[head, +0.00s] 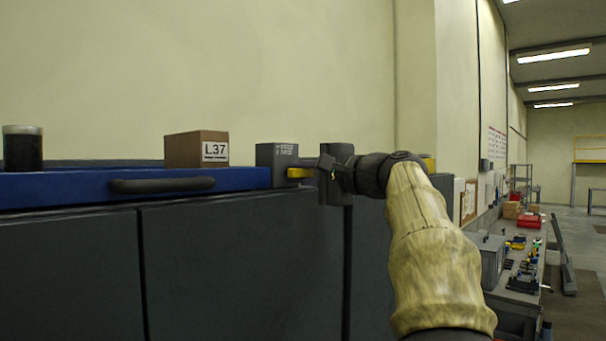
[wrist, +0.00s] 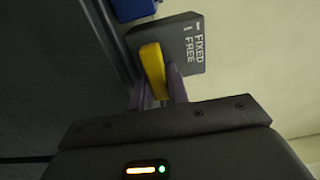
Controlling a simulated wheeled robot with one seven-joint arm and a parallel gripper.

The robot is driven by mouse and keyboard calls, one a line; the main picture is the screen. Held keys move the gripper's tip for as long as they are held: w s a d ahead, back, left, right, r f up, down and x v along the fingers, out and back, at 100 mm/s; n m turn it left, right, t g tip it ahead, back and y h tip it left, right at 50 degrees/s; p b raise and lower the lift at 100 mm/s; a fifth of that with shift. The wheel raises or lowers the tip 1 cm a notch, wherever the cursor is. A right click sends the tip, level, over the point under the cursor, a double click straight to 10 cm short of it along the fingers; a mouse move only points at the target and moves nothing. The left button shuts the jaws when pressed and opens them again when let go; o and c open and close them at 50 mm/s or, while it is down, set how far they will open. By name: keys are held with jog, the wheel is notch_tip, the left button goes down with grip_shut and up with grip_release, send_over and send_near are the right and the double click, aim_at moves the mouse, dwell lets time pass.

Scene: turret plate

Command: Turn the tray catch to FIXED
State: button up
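The tray catch is a grey block (head: 277,160) with a yellow lever (head: 300,173), at the right end of the blue tray (head: 75,187). In the wrist view the block (wrist: 185,50) carries the words FIXED and FREE, each with a tick mark. The yellow lever (wrist: 152,66) sticks out from the block towards my gripper (wrist: 161,92). The gripper's two fingers lie close on either side of the lever's end, with no clear gap, so it looks shut on it. In the head view my gripper (head: 322,176) is partly hidden by its own body. I cannot tell which mark the lever lines up with.
On the tray stand a box marked L37 (head: 197,149) and a dark jar (head: 22,148). A black handle (head: 162,185) is on the tray's front. Dark cabinet panels (head: 240,265) lie below. A cluttered bench (head: 515,260) stands at the right.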

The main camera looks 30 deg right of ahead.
jog(key=o, duration=0.4)
jog(key=shift+s+d+f, duration=0.1)
jog(key=shift+d+f, duration=0.05)
jog(key=shift+o, duration=0.2)
jog(key=shift+s+d+f+b, duration=0.1)
jog(key=shift+s+d+b, duration=0.1)
jog(key=shift+s+b, duration=0.35)
jog(key=b+v, duration=0.4)
jog(key=v, duration=1.2)
jog(key=shift+r, duration=0.25)
